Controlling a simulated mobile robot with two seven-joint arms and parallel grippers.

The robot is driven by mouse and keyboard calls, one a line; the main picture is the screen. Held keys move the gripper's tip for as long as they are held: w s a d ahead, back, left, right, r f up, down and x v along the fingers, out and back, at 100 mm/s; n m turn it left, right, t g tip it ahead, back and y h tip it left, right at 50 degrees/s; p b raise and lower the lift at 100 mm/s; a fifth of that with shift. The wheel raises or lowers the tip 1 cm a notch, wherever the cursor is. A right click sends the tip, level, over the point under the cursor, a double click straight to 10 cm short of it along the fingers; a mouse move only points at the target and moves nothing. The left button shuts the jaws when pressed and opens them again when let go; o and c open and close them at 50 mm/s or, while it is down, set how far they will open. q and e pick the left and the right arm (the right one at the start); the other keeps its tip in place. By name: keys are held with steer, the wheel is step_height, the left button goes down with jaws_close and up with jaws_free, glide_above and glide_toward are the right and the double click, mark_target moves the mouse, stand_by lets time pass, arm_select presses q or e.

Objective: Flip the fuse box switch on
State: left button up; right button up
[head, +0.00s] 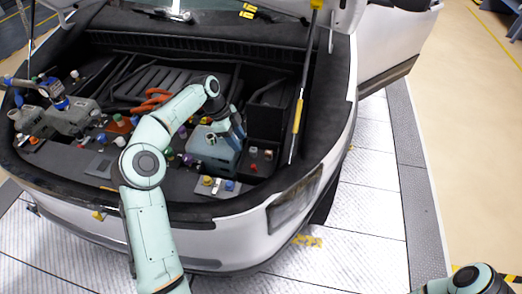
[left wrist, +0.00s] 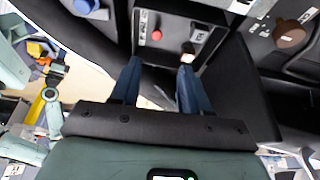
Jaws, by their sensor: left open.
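The fuse box (head: 262,166) is a dark open box at the right of the engine bay, with small red buttons on its face. In the left wrist view its grey panel shows a red button (left wrist: 157,35) and a dark switch lever (left wrist: 188,47) beside a pale label. The lever's on or off position is not clear. My left gripper (head: 238,126) is over the bay beside the fuse box. In the left wrist view its two blue fingers (left wrist: 157,84) are apart and empty, pointing at the panel. My right gripper is out of view.
A blue-grey box (head: 212,152) stands just left of the fuse box. A yellow-and-black prop rod (head: 298,115) rises to its right. Coloured caps (head: 218,186) sit along the front edge. A brown knob (left wrist: 289,35) shows in the left wrist view.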

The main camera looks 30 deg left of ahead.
mark_target(253, 165)
arm_select(q)
steer(key=x, duration=0.8)
steer(key=b+x, duration=0.1)
steer(key=x, duration=0.4)
steer(key=shift+s+d, duration=0.15)
steer(key=shift+s, duration=0.15)
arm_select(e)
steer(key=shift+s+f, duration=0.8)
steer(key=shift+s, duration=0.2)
arm_select(q)
jaws_close()
